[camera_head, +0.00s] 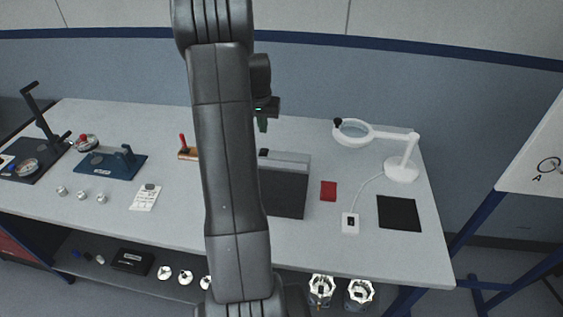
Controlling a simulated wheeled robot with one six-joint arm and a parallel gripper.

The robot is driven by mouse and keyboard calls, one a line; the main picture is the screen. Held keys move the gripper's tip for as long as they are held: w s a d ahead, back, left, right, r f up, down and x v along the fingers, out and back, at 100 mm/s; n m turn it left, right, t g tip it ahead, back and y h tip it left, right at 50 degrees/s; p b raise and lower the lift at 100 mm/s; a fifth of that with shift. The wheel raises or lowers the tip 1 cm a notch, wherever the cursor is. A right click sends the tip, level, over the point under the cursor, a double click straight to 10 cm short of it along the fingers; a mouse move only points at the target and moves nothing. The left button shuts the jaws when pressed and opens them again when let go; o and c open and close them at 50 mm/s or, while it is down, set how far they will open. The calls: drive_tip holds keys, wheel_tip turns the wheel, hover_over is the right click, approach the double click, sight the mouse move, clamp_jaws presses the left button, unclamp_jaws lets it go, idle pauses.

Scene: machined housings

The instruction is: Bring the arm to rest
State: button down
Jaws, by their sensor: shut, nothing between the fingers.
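My arm rises through the middle of the view and covers part of the table. My gripper (262,124) shows just right of the upper arm, above the back part of the table, pointing down. It is shut with nothing in it and apart from the things below. Part of the gripper's mount is hidden behind the arm.
A grey box (285,190) stands below my gripper, partly behind my arm. A magnifier lamp (402,168), red block (328,191) and black mat (399,213) lie right. A blue fixture (110,164) is left. Metal housings (321,290) sit on the lower shelf.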

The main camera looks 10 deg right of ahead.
sight(264, 149)
drive_tip(key=shift+f, duration=0.2)
wheel_tip(264, 149, down, 7)
drive_tip(key=b, duration=0.4)
drive_tip(key=shift+r+b, duration=0.1)
drive_tip(key=shift+b, duration=0.2)
drive_tip(key=shift+s+r, duration=0.1)
